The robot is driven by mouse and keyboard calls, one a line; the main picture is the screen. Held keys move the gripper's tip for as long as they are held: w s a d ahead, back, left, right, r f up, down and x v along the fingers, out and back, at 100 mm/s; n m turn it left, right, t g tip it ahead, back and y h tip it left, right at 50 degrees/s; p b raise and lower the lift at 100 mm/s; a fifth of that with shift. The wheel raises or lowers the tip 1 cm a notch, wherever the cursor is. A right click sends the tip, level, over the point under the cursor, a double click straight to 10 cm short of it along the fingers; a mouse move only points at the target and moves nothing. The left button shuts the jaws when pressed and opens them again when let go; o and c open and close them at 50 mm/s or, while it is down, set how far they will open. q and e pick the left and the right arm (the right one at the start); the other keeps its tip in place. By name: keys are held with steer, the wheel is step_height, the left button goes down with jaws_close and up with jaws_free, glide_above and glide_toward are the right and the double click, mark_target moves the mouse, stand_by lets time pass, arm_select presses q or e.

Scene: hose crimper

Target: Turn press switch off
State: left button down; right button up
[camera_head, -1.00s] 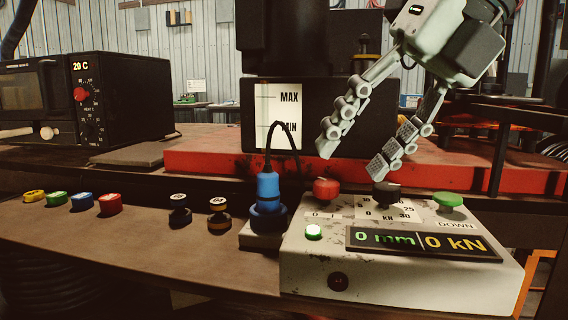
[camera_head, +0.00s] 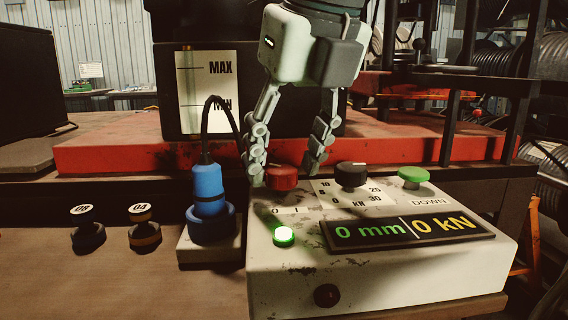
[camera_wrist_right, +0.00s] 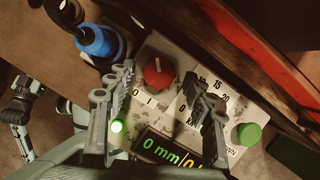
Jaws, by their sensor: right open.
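The press's control box (camera_head: 400,270) has a red rotary switch (camera_head: 283,177) by the 0 and I marks. In the right wrist view the red switch (camera_wrist_right: 158,73) shows a pale line on top. A green light (camera_head: 284,236) on the box is lit. The display (camera_head: 408,232) reads 0 mm and 0 kN. My right gripper (camera_head: 284,168) is open, fingers down, one on each side of the red switch; contact cannot be told. What seems to be my left gripper (camera_wrist_right: 18,112) shows at the wrist view's left edge, its jaws unclear.
A black knob (camera_head: 351,175) and green DOWN button (camera_head: 413,177) stand right of the switch. A blue plug (camera_head: 208,190) with a black cable stands close on the left. Dies marked 08 (camera_head: 87,228) and 04 (camera_head: 144,228) lie farther left. A red beam (camera_head: 110,153) runs behind.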

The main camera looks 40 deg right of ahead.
steer(key=shift+w+f, duration=0.2)
steer(key=shift+f, duration=0.15)
steer(key=c, duration=1.1)
steer(key=shift+c, duration=0.2)
